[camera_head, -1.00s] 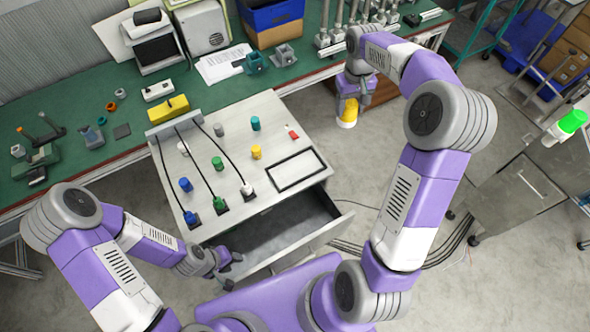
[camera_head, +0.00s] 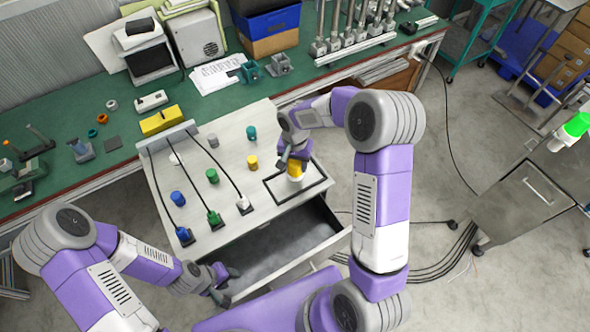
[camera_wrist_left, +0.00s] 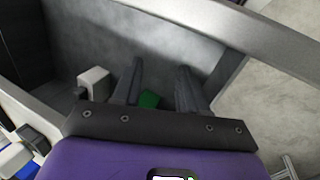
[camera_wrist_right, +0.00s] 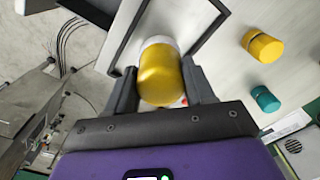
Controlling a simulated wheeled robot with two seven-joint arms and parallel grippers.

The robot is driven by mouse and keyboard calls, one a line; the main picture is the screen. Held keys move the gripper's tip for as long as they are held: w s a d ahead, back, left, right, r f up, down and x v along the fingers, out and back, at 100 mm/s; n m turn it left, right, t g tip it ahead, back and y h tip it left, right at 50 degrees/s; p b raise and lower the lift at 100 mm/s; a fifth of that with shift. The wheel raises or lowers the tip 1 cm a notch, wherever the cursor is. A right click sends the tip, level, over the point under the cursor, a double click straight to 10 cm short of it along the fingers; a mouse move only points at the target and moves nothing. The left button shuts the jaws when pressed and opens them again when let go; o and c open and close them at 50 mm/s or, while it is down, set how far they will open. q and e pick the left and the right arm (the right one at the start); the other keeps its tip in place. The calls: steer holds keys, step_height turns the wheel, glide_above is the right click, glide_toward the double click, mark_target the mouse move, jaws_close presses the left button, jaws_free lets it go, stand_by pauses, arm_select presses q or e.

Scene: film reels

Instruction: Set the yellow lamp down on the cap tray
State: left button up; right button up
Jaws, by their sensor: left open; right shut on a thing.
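The yellow lamp (camera_head: 295,168) has a white end pointing down and a yellow body. My right gripper (camera_head: 293,160) is shut on it, and the lamp is over the black-rimmed cap tray (camera_head: 306,192) on the grey cabinet top. In the right wrist view the lamp (camera_wrist_right: 160,75) sits between both fingers, its white end toward the tray (camera_wrist_right: 210,30). I cannot tell whether it touches the tray floor. My left gripper (camera_head: 231,285) is open and empty by the open drawer; its fingers also show in the left wrist view (camera_wrist_left: 160,66).
Another yellow cap (camera_head: 252,162) and a teal cap (camera_head: 251,132) stand left of the tray. Blue (camera_head: 178,199) and green (camera_head: 212,175) caps and cabled plugs stand further left.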

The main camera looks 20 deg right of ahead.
mark_target(295, 170)
steer(key=shift+f, duration=1.9)
steer(key=shift+f, duration=0.15)
steer(key=o, duration=1.1)
step_height(295, 170, up, 12)
steer(key=shift+r, duration=0.2)
